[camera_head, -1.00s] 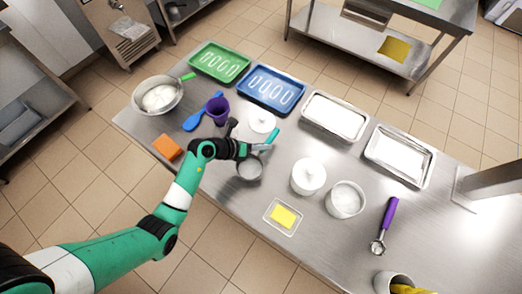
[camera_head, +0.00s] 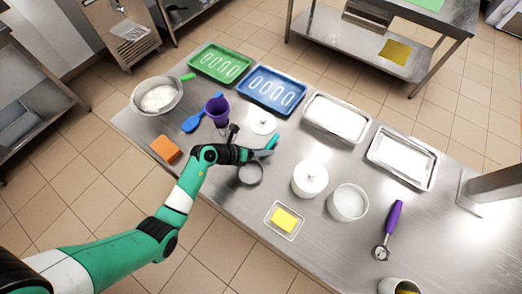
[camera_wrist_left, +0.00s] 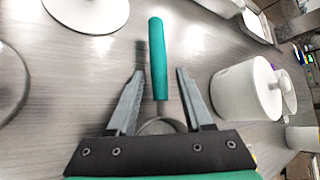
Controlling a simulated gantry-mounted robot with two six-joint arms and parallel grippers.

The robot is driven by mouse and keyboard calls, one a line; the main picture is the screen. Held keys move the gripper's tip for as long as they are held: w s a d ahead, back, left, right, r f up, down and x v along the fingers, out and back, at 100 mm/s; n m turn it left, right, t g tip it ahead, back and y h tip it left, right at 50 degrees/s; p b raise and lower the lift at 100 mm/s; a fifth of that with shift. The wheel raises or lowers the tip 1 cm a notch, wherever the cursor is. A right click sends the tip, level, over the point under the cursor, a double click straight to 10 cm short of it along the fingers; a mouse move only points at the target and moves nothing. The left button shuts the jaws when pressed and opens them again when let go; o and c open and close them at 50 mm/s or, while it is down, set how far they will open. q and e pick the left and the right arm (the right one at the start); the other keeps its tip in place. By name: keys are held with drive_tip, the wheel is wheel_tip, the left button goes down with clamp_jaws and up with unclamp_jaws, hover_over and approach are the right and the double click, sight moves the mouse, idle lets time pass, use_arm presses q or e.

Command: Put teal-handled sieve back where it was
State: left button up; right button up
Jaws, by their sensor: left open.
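The teal-handled sieve lies on the steel table. Its round grey bowl (camera_head: 250,174) shows just below my left gripper, and its teal handle (camera_head: 272,142) sticks out beyond the fingers. In the left wrist view the handle (camera_wrist_left: 158,58) points away between the fingertips, and part of the bowl's rim shows near the gripper body. My left gripper (camera_head: 266,153) is open around the sieve's neck, with a gap on each side; it also shows in the left wrist view (camera_wrist_left: 160,85). My right gripper is not in view.
A white lidded pot (camera_head: 309,180) and a white tub (camera_head: 347,202) stand to the right. A white lid (camera_head: 262,122) and purple cup (camera_head: 217,110) are behind. An orange sponge (camera_head: 165,149) lies left, and a yellow block in a clear dish (camera_head: 284,220) is in front.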

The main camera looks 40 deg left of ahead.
use_arm(q)
drive_tip(key=shift+r, duration=0.15)
drive_tip(key=p+v, duration=0.4)
drive_tip(key=v, duration=0.8)
